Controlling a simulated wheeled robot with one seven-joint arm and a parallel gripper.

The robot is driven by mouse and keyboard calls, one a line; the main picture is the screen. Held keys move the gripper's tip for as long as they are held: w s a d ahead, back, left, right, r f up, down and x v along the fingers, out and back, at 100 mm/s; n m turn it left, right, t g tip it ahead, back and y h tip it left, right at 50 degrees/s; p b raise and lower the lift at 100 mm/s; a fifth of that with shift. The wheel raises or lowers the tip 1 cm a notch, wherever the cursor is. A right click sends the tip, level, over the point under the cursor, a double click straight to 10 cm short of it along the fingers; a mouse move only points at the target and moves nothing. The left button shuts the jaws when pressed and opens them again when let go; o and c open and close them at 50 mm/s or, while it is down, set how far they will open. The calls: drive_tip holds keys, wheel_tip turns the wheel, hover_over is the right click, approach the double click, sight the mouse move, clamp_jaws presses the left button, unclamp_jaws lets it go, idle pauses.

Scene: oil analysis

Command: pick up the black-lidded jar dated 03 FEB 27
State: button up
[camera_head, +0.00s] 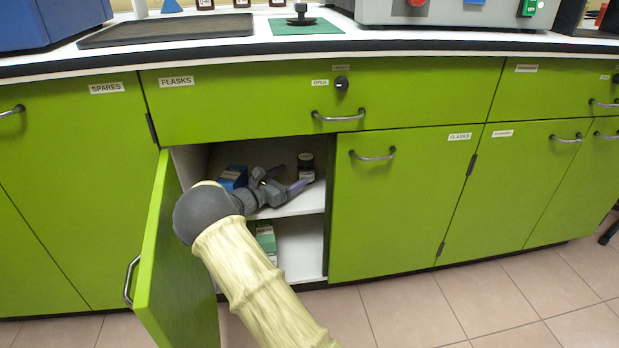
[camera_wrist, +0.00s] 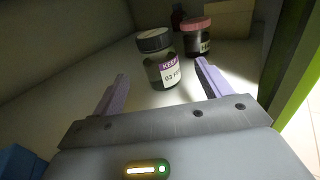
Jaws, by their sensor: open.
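A clear jar with a black lid (camera_wrist: 155,58) stands upright on the cupboard shelf in the wrist view. Its label has a purple band reading "KEEP" in part and "03" with letters below that I cannot read in full. My gripper (camera_wrist: 162,70) is open, with the jar ahead between its purple fingers and nothing held. In the head view my gripper (camera_head: 286,189) is inside the open cupboard, and a dark-lidded jar (camera_head: 306,166) stands close to its fingers on the upper shelf (camera_head: 312,200).
A jar with a reddish lid (camera_wrist: 197,38) stands just behind and right of the black-lidded one. A small dark bottle (camera_wrist: 179,16) and a tan box (camera_wrist: 228,18) are further back. A blue box (camera_head: 233,177) is left of my gripper. The open green door (camera_head: 172,262) flanks my arm.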

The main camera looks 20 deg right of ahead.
sight(299, 169)
drive_tip(key=shift+d+r, duration=0.1)
drive_tip(key=shift+p+x, duration=0.45)
drive_tip(key=shift+x, duration=0.35)
drive_tip(key=shift+w+d, duration=0.15)
drive_tip(key=shift+d, duration=0.1)
drive_tip(key=shift+w+d+r+p, duration=0.15)
drive_tip(key=shift+w+d+p, duration=0.05)
drive_tip(key=shift+d+p, duration=0.25)
drive_tip(key=p+x, duration=0.1)
drive_tip(key=x, duration=0.3)
drive_tip(key=shift+w, duration=0.1)
drive_tip(key=c, duration=1.2)
